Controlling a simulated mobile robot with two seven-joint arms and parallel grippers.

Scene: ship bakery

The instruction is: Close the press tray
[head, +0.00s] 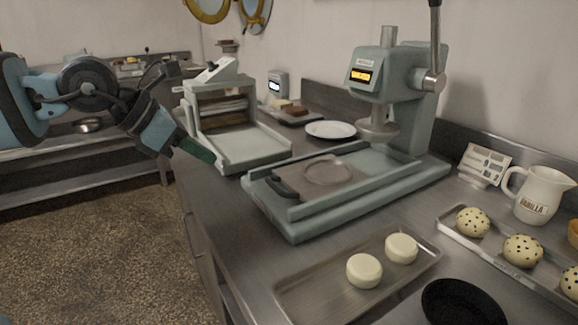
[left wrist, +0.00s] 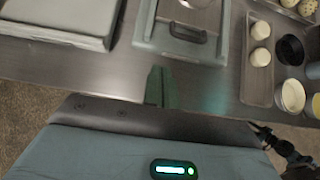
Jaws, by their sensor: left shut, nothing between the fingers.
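The press (head: 395,85) is a grey-green machine with a lit display and a lever at its right. Its tray (head: 345,172) sits between the rails of the base (head: 300,232), forward of the press head, with a round mark on it. The tray's black handle (head: 285,189) faces the front left end; it also shows in the left wrist view (left wrist: 184,34). My left gripper (head: 208,156) is shut and empty, left of the handle and apart from it. In the left wrist view its green fingertips (left wrist: 160,84) are over the counter edge, below and left of the handle.
An open grey-green machine (head: 255,148) stands behind my left gripper. A tray with two pale dough rounds (head: 364,270) and a black bowl (head: 462,303) lie in front of the press. A dark mechanical part, perhaps my right gripper (left wrist: 275,143), shows at the lower right.

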